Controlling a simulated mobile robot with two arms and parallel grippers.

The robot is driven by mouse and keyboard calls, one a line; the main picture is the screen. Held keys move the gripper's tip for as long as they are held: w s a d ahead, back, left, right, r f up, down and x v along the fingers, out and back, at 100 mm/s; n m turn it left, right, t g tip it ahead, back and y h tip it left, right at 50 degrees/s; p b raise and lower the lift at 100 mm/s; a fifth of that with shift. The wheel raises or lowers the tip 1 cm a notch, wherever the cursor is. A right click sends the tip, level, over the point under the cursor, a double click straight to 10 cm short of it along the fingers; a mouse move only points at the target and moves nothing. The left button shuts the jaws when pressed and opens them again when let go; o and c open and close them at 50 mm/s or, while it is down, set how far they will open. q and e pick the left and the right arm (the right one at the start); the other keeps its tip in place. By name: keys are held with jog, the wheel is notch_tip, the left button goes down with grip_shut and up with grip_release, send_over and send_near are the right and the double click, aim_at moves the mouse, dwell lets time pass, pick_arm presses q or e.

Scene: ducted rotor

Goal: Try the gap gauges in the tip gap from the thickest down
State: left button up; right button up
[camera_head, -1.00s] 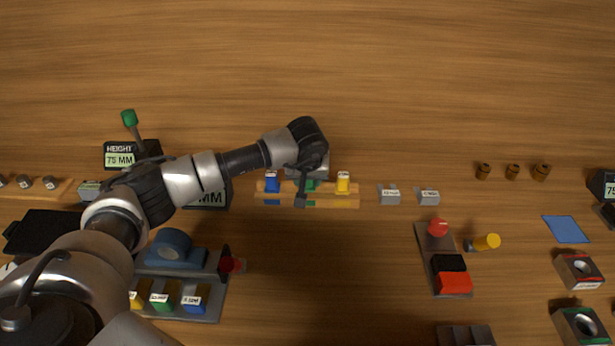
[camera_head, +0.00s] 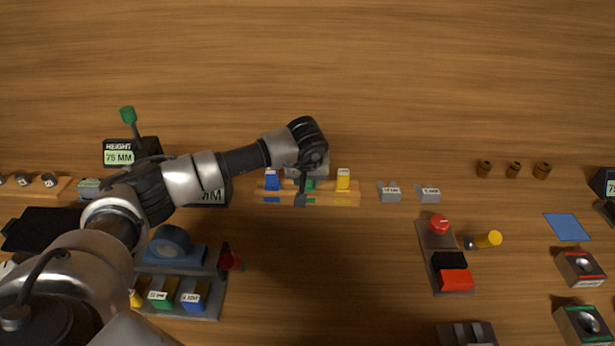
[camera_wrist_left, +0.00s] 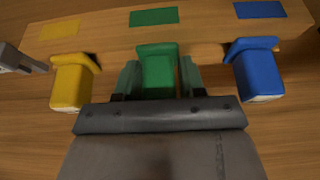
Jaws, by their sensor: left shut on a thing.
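A wooden rack (camera_head: 270,198) at the centre holds a blue block (camera_head: 272,180), a green block (camera_head: 310,185) and a yellow block (camera_head: 343,179) in a row. My left gripper (camera_wrist_left: 158,78) is shut on the green block, one finger on each side, in the left wrist view. The blue block (camera_wrist_left: 256,68) and yellow block (camera_wrist_left: 72,80) stand clear beside it there. In the head view my left wrist hides part of the green block. A blue ring-shaped part (camera_head: 172,243) sits on a grey fixture at lower left. My right gripper is not in view.
Yellow, green (camera_head: 161,298) and blue (camera_head: 194,294) labelled blocks stand at the fixture's front, beside a red knob (camera_head: 230,262). Two grey labelled blocks (camera_head: 389,192) lie right of the rack. A panel with a red button (camera_head: 439,224) is further right.

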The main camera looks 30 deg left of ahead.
pick_arm(q)
jog(key=o, duration=1)
jog(key=b+v, duration=0.1)
jog(key=v, duration=1)
